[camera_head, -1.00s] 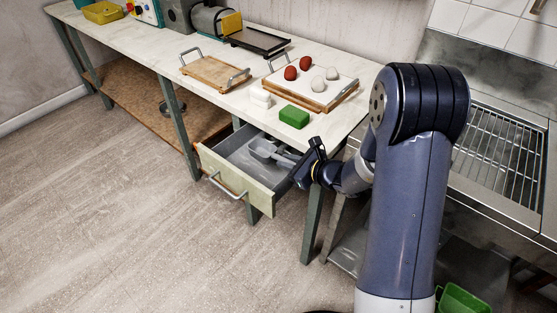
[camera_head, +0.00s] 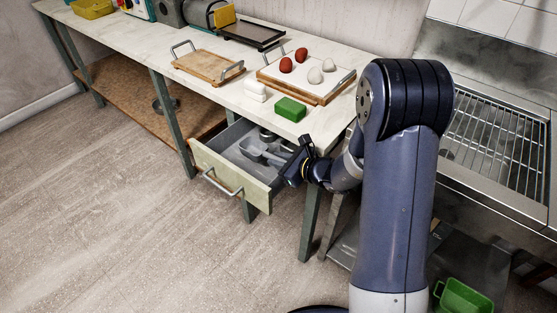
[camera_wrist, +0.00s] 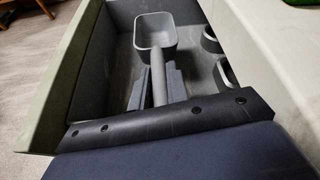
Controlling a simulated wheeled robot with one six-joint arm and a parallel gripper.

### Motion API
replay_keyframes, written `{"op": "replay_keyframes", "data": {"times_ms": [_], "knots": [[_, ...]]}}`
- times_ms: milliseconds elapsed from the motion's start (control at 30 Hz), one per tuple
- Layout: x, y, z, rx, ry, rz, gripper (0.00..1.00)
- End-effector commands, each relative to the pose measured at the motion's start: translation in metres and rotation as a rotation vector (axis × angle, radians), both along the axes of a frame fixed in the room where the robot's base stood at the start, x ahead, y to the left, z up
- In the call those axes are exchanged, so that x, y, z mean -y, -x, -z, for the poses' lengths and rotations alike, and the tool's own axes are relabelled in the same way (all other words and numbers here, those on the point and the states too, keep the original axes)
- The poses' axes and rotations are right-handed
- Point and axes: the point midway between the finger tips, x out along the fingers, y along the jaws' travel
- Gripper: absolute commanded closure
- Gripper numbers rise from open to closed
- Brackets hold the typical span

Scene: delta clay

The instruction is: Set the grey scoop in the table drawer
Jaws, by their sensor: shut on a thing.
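The table drawer (camera_head: 262,188) stands pulled open under the tabletop, with a grey inside and a pale front with a bar handle. The grey scoop (camera_head: 252,153) is inside the drawer opening; its square bowl also shows in the wrist view (camera_wrist: 155,31), pointing away from my gripper. My gripper (camera_head: 287,164) is over the drawer's right side, shut on the scoop's handle. In the wrist view the handle runs back between my fingers (camera_wrist: 158,88). Whether the scoop touches the drawer floor I cannot tell.
Round grey cups (camera_wrist: 211,40) stand in the drawer along its right side in the wrist view. On the table (camera_head: 215,98) above are a green block (camera_head: 290,109), a white block (camera_head: 255,91) and a tray (camera_head: 318,96) with red and white balls. A steel sink unit stands at right.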

Motion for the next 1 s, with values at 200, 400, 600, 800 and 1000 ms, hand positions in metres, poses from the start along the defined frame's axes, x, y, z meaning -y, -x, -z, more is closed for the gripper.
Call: {"op": "replay_keyframes", "data": {"times_ms": [200, 400, 600, 800, 1000], "knots": [[0.0, 0.0, 0.0, 0.0, 0.0, 0.0, 0.73], [0.0, 0.0, 0.0, 0.0, 0.0, 0.0, 0.63], [0.0, 0.0, -0.001, -0.001, 0.001, 0.0, 0.63], [0.0, 0.0, -0.012, -0.001, -0.001, 0.0, 0.63], [0.026, 0.02, -0.027, 0.001, -0.001, 0.006, 0.63]]}}
